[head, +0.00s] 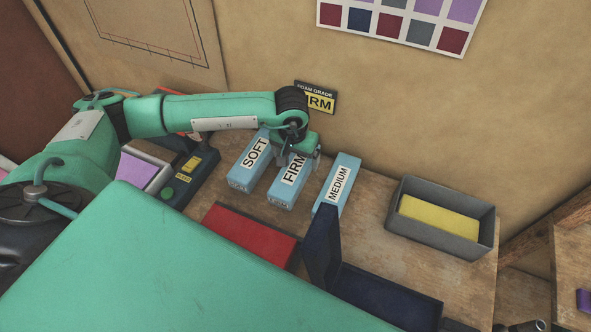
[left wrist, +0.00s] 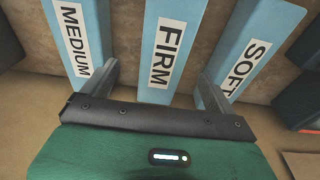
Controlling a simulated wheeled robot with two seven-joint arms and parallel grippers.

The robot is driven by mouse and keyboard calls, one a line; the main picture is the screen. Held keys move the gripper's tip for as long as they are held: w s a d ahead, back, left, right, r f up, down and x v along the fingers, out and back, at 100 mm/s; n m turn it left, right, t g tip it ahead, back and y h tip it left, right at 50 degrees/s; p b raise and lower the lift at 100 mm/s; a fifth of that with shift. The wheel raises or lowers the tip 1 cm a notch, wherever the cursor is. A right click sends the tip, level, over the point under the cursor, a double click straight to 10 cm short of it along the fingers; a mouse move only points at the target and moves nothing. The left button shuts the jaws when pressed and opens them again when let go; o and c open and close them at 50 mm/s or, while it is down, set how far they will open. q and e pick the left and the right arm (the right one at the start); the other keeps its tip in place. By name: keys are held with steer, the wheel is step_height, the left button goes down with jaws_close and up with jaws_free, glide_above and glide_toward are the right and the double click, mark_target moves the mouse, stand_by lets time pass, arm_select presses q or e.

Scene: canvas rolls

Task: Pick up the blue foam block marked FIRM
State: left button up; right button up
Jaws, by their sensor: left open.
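The blue foam block marked FIRM (head: 283,192) lies on the wooden bench between two similar blue blocks. The SOFT block (head: 246,170) is on its left and the MEDIUM block (head: 336,185) on its right. My left gripper (head: 303,158) is open above the far part of the FIRM block and hides part of it. In the left wrist view, the FIRM block (left wrist: 170,45) lies between the two spread fingers (left wrist: 160,85), with the MEDIUM block (left wrist: 83,30) and the SOFT block (left wrist: 255,40) outside them. My right gripper is not in view.
A grey bin (head: 450,243) with a yellow block inside stands at the right. An open dark blue case (head: 385,300) and a red flat item (head: 250,232) lie nearer. A sign reading FIRM (head: 316,97) is on the wall behind. Gaps between the blue blocks are narrow.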

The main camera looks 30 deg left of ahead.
mark_target(295, 168)
arm_select(q)
steer(key=shift+a+f+p, duration=0.1)
steer(key=shift+f+p, duration=0.15)
steer(key=shift+p, duration=0.1)
steer(key=f, duration=0.1)
steer(key=f+p, duration=0.2)
steer(key=shift+w+a+f, duration=0.1)
steer(key=shift+w+a, duration=0.15)
steer(key=shift+w, duration=0.1)
steer(key=shift+w+f, duration=0.1)
steer(key=shift+f, duration=0.45)
steer(key=c, duration=1.1)
